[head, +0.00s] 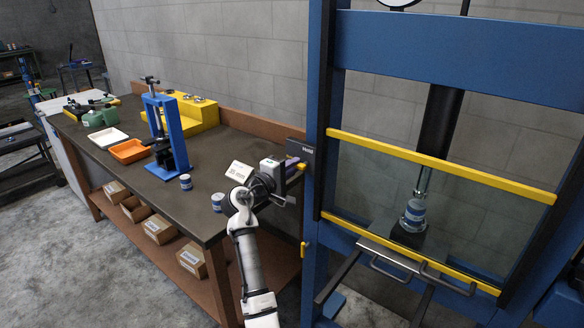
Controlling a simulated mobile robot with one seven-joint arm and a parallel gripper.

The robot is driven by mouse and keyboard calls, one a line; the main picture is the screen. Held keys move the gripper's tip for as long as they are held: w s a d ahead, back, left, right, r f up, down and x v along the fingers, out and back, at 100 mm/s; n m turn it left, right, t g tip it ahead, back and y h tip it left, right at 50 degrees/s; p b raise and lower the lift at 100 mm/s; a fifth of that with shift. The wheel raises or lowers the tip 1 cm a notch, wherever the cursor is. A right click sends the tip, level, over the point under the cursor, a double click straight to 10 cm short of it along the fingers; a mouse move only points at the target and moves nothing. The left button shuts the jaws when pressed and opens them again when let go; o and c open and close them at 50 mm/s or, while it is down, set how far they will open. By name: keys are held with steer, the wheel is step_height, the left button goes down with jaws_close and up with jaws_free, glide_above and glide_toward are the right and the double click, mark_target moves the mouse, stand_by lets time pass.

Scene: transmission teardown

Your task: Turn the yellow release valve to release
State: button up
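A small yellow part (301,167), which looks like the release valve, sits at the left post of the blue press, just below a dark label plate (307,151). My gripper (292,165) is right at this yellow part, reaching it from the left. Its fingers are small and partly hidden by the gripper body, so I cannot tell whether they are closed on the part or only beside it. A second small yellow piece (304,248) shows lower on the same post.
The blue press frame (316,100) has a clear guard with yellow rails (435,165).

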steer(key=o, duration=0.4)
steer(key=shift+o, duration=0.2)
steer(key=b+v, duration=0.4)
steer(key=v, duration=1)
